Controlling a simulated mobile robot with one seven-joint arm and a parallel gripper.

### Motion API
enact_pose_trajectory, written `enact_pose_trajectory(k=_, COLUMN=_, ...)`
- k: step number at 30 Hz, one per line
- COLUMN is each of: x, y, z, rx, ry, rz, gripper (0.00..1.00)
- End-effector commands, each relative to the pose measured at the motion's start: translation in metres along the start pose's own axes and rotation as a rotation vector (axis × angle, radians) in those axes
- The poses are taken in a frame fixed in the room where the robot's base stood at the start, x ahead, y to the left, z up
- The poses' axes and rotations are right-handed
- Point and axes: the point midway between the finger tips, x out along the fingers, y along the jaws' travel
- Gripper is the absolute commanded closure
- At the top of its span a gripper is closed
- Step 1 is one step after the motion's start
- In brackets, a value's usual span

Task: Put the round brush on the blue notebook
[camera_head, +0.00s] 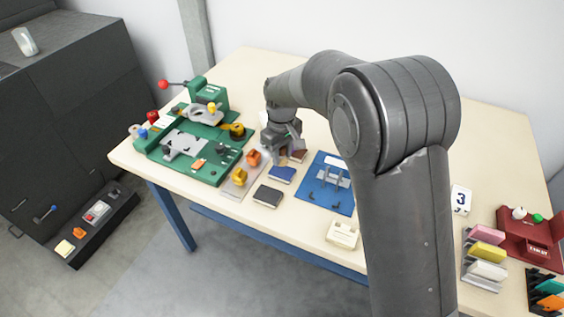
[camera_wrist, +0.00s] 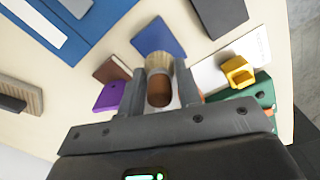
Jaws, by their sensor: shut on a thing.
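My gripper (camera_head: 283,146) is over the table, just behind the blue notebook (camera_head: 282,174). In the wrist view its fingers (camera_wrist: 162,88) are shut on the round brush (camera_wrist: 159,92), which has a brown end towards the camera and tan bristles pointing away. The bristle end appears close to the near edge of the blue notebook (camera_wrist: 160,37) in that view; I cannot tell whether they touch. The blue notebook lies flat with a clear cover. In the head view the brush is mostly hidden by my gripper.
A black notebook (camera_head: 268,196) lies in front of the blue one. A brown notebook (camera_wrist: 112,70) and a purple one (camera_wrist: 111,96) lie close by. A grey tray (camera_head: 232,190) with yellow and orange pieces is left, a blue mat (camera_head: 340,203) right. A green fixture (camera_head: 203,172) stands further left.

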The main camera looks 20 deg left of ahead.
Motion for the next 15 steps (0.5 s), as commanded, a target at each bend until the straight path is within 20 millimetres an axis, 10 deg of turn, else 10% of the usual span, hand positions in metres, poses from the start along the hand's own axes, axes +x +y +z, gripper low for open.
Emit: enact_pose_trajectory(k=15, x=0.039, y=0.0, z=0.001, rx=0.001, ry=-0.001, rz=-0.001, gripper=0.91)
